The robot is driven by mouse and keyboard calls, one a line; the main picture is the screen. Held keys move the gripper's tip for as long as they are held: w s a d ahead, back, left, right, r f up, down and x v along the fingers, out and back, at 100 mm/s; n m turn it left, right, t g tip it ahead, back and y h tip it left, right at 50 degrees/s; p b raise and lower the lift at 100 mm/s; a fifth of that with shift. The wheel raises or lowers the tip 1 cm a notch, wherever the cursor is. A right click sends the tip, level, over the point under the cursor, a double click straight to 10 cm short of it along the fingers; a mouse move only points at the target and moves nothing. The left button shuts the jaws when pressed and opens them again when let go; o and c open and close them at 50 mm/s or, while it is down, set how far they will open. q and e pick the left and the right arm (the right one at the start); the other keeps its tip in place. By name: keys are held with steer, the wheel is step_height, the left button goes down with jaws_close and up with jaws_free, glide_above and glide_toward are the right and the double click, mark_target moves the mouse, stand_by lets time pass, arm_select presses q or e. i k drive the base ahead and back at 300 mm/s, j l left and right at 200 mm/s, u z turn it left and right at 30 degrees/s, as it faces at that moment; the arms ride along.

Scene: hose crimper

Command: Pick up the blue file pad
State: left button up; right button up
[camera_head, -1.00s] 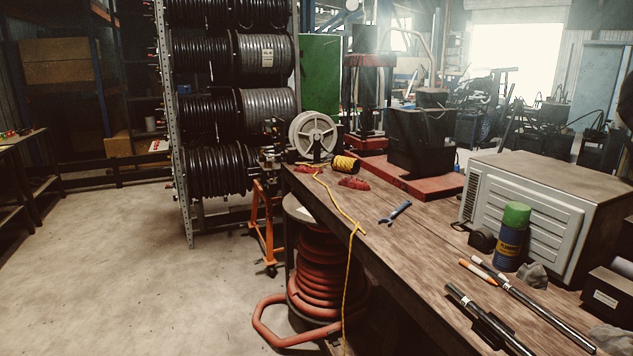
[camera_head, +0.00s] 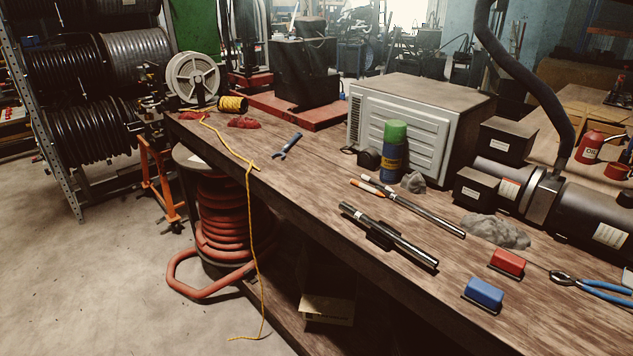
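The blue file pad (camera_head: 484,293) is a small blue block with a dark underside. It lies on the wooden workbench (camera_head: 330,190) near the front edge, at the lower right of the head view. A similar red pad (camera_head: 507,262) lies just behind it, a little to its right, with a small gap between them. Neither of my grippers shows in the head view.
Blue-handled pliers (camera_head: 590,286) lie right of the pads. A spray can (camera_head: 393,150) stands by a grey metal box (camera_head: 400,120). Floor is open at the left.

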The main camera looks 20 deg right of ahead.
mark_target(485, 297)
steer(key=z, duration=1.65)
steer(key=i+j+z, duration=0.15)
steer(key=j, duration=0.3)
steer(key=i+j+z, duration=0.15)
steer(key=j, duration=0.35)
steer(key=i+j+z, duration=0.15)
steer(key=j, duration=0.3)
steer(key=j+z, duration=0.15)
steer(key=j, duration=0.35)
